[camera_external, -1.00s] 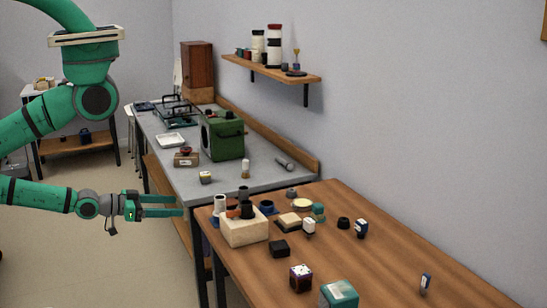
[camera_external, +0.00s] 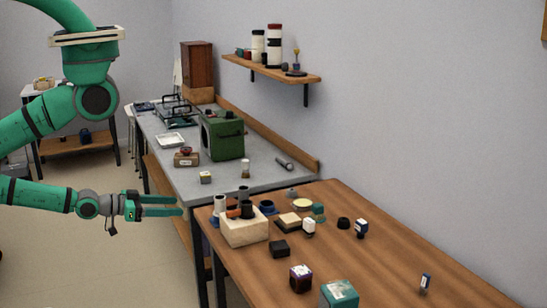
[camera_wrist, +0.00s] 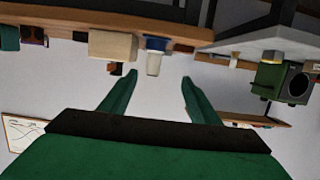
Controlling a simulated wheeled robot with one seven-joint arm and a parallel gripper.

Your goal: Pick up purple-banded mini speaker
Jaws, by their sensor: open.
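A small dark cube with a purple-red band (camera_external: 300,278), which looks like the purple-banded mini speaker, stands on the near wooden table beside a teal box. In the wrist view, which is upside down, a dark purplish block (camera_wrist: 33,35) at upper left appears to be the same thing. My gripper (camera_external: 181,205) is open and empty, off the table's far left corner, well away from the cube. In the wrist view its two green fingers (camera_wrist: 159,77) are spread with nothing between them.
The teal box (camera_external: 339,295) stands close to the cube. A pale block-shaped holder (camera_external: 244,233) with cylinders stands at the table edge nearest my gripper. A black block (camera_external: 280,248) lies between. The grey bench (camera_external: 225,180) holds a green box (camera_external: 223,138).

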